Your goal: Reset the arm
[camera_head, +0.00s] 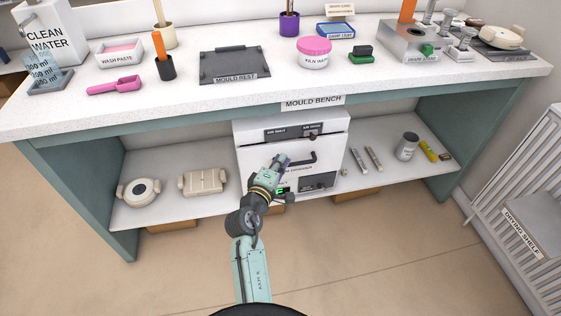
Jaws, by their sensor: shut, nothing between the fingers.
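My arm (251,268) reaches up from the bottom middle of the head view toward the bench. My gripper (281,161) is shut and empty. It shows in front of the white kiln (322,133) under the bench, near its dark handle. The gripper covers part of the kiln's front. I cannot tell whether it touches the kiln.
The mould bench (384,82) stands ahead, with jars, tools and a grey mould rest (235,65) on top. Its lower shelf (380,185) holds moulds left of the kiln and small items right. A drying shelf (525,215) stands at right. The floor in front is clear.

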